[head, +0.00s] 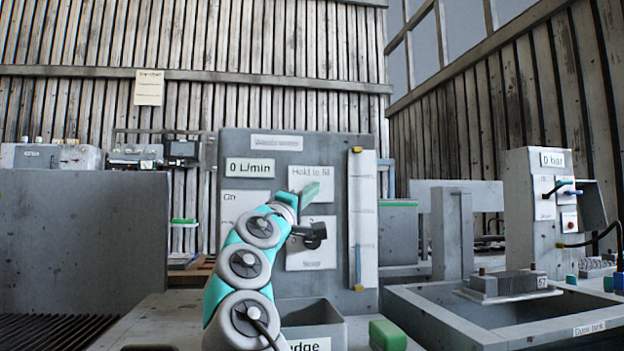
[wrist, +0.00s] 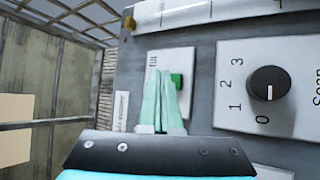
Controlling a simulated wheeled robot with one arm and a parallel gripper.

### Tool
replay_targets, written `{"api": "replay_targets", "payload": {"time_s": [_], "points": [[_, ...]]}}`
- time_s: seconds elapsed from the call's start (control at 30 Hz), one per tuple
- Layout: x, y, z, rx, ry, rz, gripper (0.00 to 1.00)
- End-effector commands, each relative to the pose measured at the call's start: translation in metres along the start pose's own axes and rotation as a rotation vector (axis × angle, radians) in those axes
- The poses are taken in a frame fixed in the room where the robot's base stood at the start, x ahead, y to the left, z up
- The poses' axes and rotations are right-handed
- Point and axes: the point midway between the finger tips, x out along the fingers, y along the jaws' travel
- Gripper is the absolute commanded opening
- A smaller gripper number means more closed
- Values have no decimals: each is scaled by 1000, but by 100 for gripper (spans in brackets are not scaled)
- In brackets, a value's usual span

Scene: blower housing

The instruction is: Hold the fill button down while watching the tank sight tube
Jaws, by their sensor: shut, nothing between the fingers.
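The grey panel (head: 240,147) carries a card reading "Hold to fill" (head: 310,173). The green fill button (wrist: 177,80) shows in the wrist view, partly behind my fingers; in the head view my gripper covers it. My gripper (head: 313,190) is shut and empty, its pale green fingertips in front of that card. It also shows in the wrist view (wrist: 160,72). I cannot tell whether the tips touch the button. The sight tube (head: 357,210) stands upright at the panel's right, with yellow ends and a bluish lower part. The flow display (head: 250,168) reads 0 L/min.
A black dial (wrist: 268,83) marked 0 to 3 sits beside the button; in the head view it is below my gripper. A grey bin (head: 313,322) and a green block (head: 387,335) stand below the panel. A grey tank (head: 440,318) is at right.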

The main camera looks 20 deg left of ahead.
Motion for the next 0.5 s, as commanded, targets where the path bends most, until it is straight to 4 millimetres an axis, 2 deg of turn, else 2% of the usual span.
{"api": "replay_targets", "payload": {"time_s": [0.13, 0.5], "points": [[6, -3, -4, 1, 0, -1, 0], [6, -5, -5, 1, 0, 0, 0]]}}
